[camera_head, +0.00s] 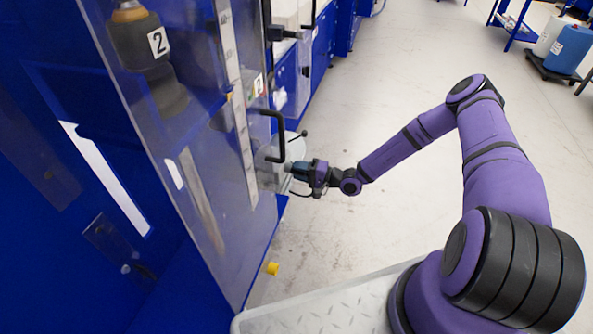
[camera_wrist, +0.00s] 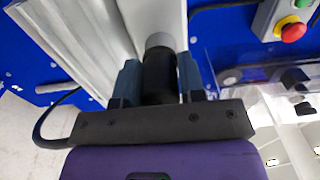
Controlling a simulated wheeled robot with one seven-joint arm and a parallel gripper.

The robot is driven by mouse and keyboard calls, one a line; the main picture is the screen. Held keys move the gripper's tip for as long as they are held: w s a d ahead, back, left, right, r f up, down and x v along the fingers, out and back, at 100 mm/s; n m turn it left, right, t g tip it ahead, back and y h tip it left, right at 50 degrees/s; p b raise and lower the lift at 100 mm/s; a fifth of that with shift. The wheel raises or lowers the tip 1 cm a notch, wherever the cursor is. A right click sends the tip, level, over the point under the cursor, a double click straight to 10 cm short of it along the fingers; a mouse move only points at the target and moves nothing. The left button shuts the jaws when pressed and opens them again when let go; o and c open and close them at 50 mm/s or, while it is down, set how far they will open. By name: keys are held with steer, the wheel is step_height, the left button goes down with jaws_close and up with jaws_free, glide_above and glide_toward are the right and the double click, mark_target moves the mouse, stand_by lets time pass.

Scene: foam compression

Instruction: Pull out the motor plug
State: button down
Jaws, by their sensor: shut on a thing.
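In the wrist view, my gripper (camera_wrist: 160,82) has its two blue-grey fingers closed on either side of a black cylindrical plug (camera_wrist: 159,70). A grey round end (camera_wrist: 159,40) sits directly beyond the plug, in line with it; I cannot tell whether the two are still joined. In the head view, my gripper (camera_head: 292,169) is beside a grey housing (camera_head: 270,178) by the edge of the blue machine. The plug is too small and covered to make out there.
A clear door (camera_head: 205,130) with a black handle (camera_head: 279,125) stands close to my gripper. A control box with green and red buttons (camera_wrist: 292,32) is at upper right in the wrist view. A yellow piece (camera_head: 272,268) lies low. Open floor (camera_head: 400,60) extends right.

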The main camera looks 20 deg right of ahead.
steer(key=shift+s+d, duration=0.1)
steer(key=shift+v, duration=2.9)
